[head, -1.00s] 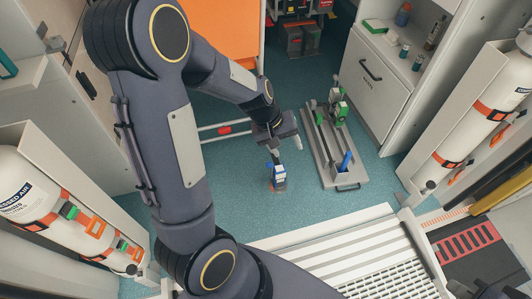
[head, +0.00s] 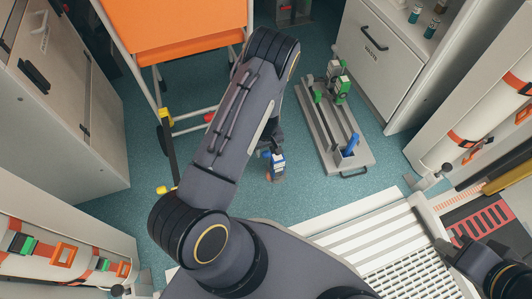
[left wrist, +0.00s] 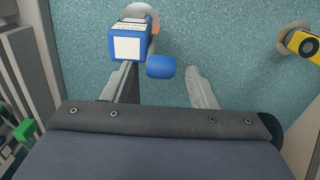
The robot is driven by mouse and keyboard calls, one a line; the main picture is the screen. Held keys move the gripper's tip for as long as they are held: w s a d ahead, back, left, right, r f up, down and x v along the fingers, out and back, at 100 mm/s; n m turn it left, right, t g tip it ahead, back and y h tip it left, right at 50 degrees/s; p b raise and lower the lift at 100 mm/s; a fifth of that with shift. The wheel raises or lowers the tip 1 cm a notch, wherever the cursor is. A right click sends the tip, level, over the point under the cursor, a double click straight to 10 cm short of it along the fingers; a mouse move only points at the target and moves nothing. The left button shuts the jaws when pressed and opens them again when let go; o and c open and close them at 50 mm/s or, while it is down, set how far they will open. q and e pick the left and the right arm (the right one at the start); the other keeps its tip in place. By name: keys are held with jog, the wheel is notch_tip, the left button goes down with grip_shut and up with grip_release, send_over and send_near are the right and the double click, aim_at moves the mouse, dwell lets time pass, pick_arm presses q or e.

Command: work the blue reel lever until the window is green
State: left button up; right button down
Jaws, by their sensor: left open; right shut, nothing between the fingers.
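The blue reel (head: 278,165) is a small upright blue box with a white label, standing on the floor by a rust-coloured round spot in the head view. It also shows in the left wrist view (left wrist: 130,42) with a pale square face. A rounded blue lever end (left wrist: 160,66) sits beside it. My left gripper (left wrist: 165,78) is open, its two fingers on either side of the lever end, not closed on it. In the head view my own arm mostly hides this gripper. I see no green window.
Right of the reel lies a grey rail tray (head: 325,125) with green clamps and a blue upright piece (head: 350,146). An orange-topped trolley (head: 175,45) stands behind left. White ramp slats (head: 350,235) are in front. A yellow-ended post (left wrist: 300,42) stands nearby.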

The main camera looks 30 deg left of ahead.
pick_arm(q)
jog(key=shift+f+b, duration=0.35)
jog(key=shift+f, duration=0.9)
grip_shut()
